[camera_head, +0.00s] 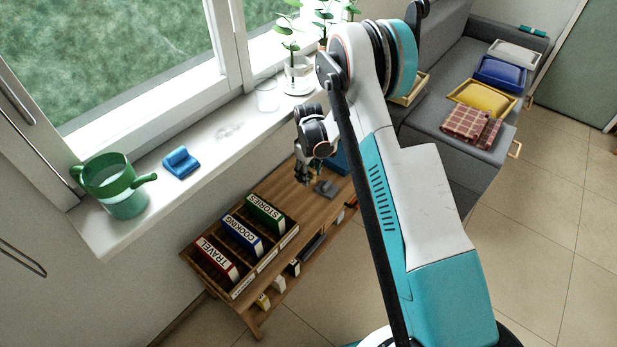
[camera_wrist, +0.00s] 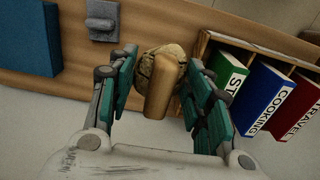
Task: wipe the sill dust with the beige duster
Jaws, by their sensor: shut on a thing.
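The beige duster (camera_wrist: 161,88) is between my gripper's fingers in the wrist view. Its tan handle points toward the camera and its rounded, mottled pad is beyond it, over the wooden bench top (camera_wrist: 190,20). My gripper (camera_wrist: 165,90) is shut on it. In the head view my gripper (camera_head: 305,176) hangs above the bench (camera_head: 285,190), below and right of the sill; the duster cannot be made out there. A pale grey dust patch (camera_head: 228,130) lies on the white window sill (camera_head: 150,200), between a blue duster (camera_head: 181,163) and a clear glass (camera_head: 267,95).
A green watering can (camera_head: 122,190) stands at the sill's near end; a potted plant (camera_head: 297,78) stands beyond the glass. A crate of labelled books (camera_head: 240,238), a grey duster (camera_head: 326,188) and a blue box (camera_wrist: 25,40) are on the bench. A grey sofa (camera_head: 440,100) stands right.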

